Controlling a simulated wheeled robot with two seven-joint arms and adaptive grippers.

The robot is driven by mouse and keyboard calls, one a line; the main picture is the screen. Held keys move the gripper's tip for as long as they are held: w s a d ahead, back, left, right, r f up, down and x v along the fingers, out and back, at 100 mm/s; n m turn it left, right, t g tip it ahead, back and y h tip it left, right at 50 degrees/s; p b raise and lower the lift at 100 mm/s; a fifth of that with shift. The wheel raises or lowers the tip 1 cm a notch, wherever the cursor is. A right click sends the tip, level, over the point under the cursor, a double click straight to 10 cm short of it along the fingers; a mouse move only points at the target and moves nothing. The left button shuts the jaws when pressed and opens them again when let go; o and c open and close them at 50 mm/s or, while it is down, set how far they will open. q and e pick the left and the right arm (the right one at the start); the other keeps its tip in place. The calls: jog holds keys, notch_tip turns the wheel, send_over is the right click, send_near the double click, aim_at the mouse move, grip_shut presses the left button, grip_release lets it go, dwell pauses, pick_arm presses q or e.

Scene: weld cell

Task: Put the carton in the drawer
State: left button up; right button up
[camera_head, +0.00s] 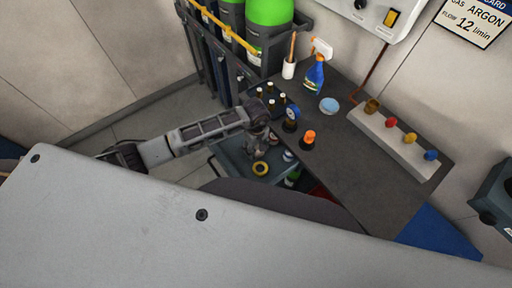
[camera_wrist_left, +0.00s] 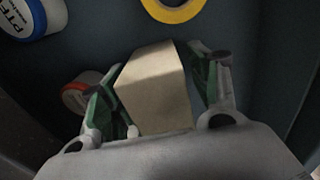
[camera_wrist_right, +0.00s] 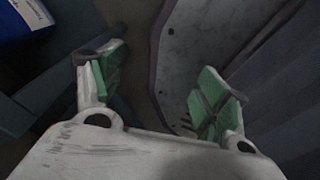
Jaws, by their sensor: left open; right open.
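The carton (camera_wrist_left: 156,88) is a plain beige box in the left wrist view. It stands between the two green-padded fingers of my left gripper (camera_wrist_left: 160,85), which is open around it. Whether the pads touch it is unclear. In the head view my left gripper (camera_head: 258,148) is down over the open grey drawer (camera_head: 232,160), and I cannot make out the carton there. The drawer's dark floor (camera_wrist_left: 262,75) surrounds the carton in the left wrist view. My right gripper (camera_wrist_right: 160,88) is open and empty, out of the head view.
A yellow tape ring (camera_head: 260,169) and a white-and-blue PTFE roll (camera_wrist_left: 30,18) lie in the drawer. A red-rimmed roll (camera_wrist_left: 80,92) is beside the left finger. The bench (camera_head: 350,160) holds a spray bottle (camera_head: 315,76), an orange-topped bottle (camera_head: 309,139) and several dark bottles.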

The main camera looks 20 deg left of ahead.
pick_arm(q)
notch_tip(320, 180, up, 10)
jog(key=shift+b, duration=0.65)
jog(key=shift+r, duration=0.8)
pick_arm(e)
jog(key=shift+w+d+f, duration=0.15)
jog(key=shift+d+f, duration=0.6)
jog(key=shift+d, duration=0.05)
jog(key=shift+a, duration=0.1)
